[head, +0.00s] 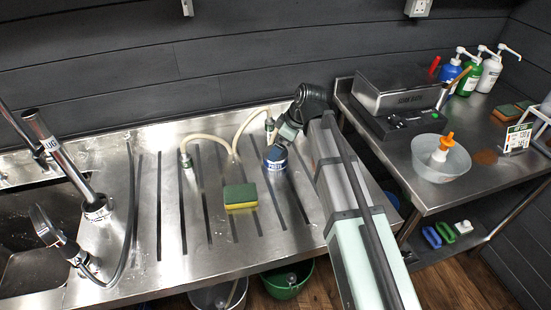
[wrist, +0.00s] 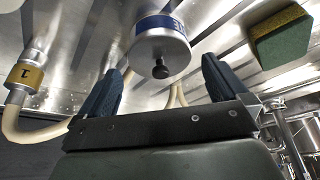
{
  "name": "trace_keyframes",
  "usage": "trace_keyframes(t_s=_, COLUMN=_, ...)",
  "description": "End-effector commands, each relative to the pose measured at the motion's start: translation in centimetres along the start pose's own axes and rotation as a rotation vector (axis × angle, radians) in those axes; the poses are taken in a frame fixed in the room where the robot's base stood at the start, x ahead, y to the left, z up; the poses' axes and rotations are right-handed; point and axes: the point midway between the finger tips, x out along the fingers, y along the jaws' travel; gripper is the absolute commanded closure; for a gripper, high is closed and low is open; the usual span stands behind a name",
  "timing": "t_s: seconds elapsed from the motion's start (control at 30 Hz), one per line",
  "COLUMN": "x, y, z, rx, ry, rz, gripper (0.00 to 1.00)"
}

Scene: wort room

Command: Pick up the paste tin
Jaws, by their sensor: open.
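The paste tin (head: 275,158) is a small dark blue and silver tin on the steel drainboard, right of the sponge in the head view. In the wrist view the tin (wrist: 160,45) shows a silver end with a black knob and a blue and white label band. My gripper (wrist: 160,85) is open, with its two dark fingers apart and the tin seen between and just beyond their tips. In the head view my gripper (head: 287,134) is right over the tin and partly hides it. I cannot tell whether a finger touches it.
A green and yellow sponge (head: 240,196) lies left of the tin. Cream hoses (head: 212,138) run behind it to fittings. The sink and taps (head: 70,205) are at the left. A side table at the right holds a bowl (head: 440,160) and pump bottles (head: 490,72).

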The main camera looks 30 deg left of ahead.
Motion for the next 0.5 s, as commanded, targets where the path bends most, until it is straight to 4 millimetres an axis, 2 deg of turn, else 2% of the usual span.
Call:
trace_keyframes(t_s=0.27, x=1.0, y=0.0, z=0.0, rx=0.0, ry=0.0, rz=0.0, gripper=0.0)
trace_keyframes(t_s=0.5, x=3.7, y=0.0, z=-0.1, rx=0.0, ry=-0.001, rz=-0.001, gripper=0.0)
